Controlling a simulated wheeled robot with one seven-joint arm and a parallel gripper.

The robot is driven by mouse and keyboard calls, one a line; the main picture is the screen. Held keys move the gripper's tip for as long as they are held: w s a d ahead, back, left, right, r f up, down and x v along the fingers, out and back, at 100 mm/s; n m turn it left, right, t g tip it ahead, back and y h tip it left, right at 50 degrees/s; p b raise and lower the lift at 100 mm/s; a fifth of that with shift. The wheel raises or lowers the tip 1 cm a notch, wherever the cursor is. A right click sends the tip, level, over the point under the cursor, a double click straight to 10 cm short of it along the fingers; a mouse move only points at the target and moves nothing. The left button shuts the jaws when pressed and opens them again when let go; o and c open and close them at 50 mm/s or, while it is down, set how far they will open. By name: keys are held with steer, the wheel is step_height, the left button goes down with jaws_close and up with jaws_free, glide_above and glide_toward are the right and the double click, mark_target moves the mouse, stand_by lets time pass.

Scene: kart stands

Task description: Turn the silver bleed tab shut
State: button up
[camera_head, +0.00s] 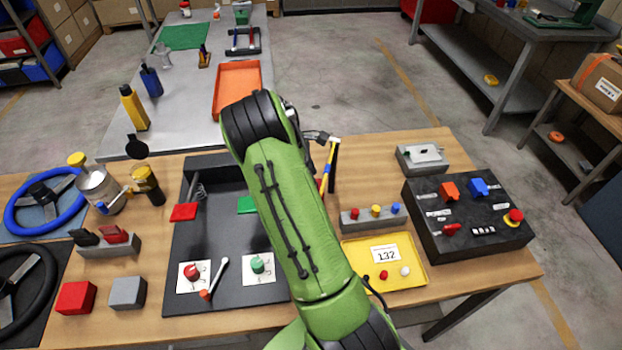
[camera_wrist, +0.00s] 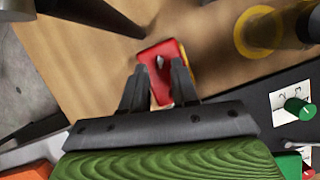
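In the wrist view a red block (camera_wrist: 156,88) with a yellow edge sits on the wooden table. A small silver tab (camera_wrist: 161,62) stands on its upper face, lying roughly lengthwise in the picture. My gripper (camera_wrist: 157,68) has its two dark fingers apart, one on each side of the tab, with a gap visible between them. I cannot tell whether either finger touches the tab or the block.
A dark tray (camera_head: 215,250) with red and green knobs on white cards lies left of my arm. A yellow tray (camera_head: 412,276), a block with coloured knobs (camera_head: 350,223) and a black control box (camera_head: 465,240) stand right. A yellow ring (camera_wrist: 240,35) is near the red block.

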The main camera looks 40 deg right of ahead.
steer(key=shift+x, duration=1)
jaws_close()
